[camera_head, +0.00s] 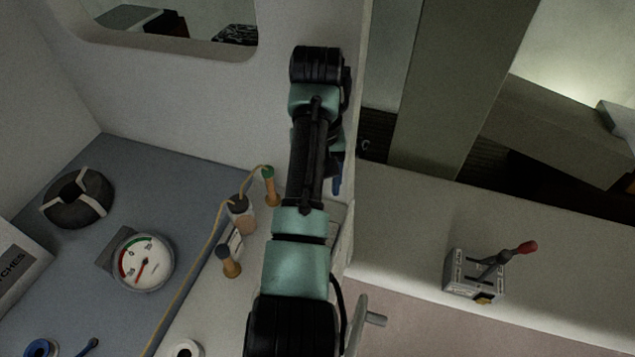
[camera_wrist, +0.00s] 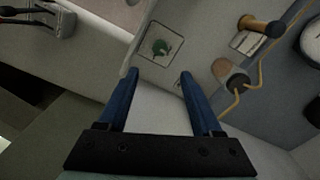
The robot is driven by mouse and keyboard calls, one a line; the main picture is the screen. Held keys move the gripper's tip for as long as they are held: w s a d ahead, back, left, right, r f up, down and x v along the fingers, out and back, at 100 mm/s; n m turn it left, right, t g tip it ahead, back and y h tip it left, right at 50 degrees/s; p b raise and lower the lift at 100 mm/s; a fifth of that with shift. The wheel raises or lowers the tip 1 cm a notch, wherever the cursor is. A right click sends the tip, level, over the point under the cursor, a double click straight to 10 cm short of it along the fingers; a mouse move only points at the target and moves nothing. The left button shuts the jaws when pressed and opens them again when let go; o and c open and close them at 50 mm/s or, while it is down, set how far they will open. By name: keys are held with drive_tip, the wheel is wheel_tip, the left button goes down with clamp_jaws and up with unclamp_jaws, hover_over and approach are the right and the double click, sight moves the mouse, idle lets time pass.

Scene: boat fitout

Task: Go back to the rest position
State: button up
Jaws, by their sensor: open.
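My arm reaches up across the middle of the head view, and most of my gripper is hidden behind it; only a bit of blue finger shows. In the wrist view my gripper (camera_wrist: 159,74) has its two blue fingers apart, with nothing held between them. The fingers hang over the pale panel, near a square plate with a green round piece (camera_wrist: 162,47) on it. I cannot tell how high above the panel they are.
A green-topped peg (camera_head: 269,187), a dark-capped cylinder (camera_head: 240,215) with a yellow cord and a black-capped peg (camera_head: 230,264) stand left of my arm. A red-handled lever (camera_head: 490,268) stands right. A wall is close behind.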

idle(0.3)
drive_tip(key=w+d+r+t, duration=0.3)
drive_tip(key=w+r+t, duration=0.1)
drive_tip(key=t, duration=0.2)
wheel_tip(320, 180, up, 13)
drive_tip(key=s+a+m+t, duration=0.1)
drive_tip(key=t, duration=0.6)
drive_tip(key=s+a+r+t+b, duration=0.1)
drive_tip(key=s+r+t+b, duration=1.2)
drive_tip(key=s+r, duration=0.5)
wheel_tip(320, 180, up, 2)
drive_tip(key=shift+a+r+t, duration=0.2)
drive_tip(key=shift+a+t, duration=0.15)
drive_tip(key=shift+t, duration=0.35)
drive_tip(key=shift+f, duration=0.15)
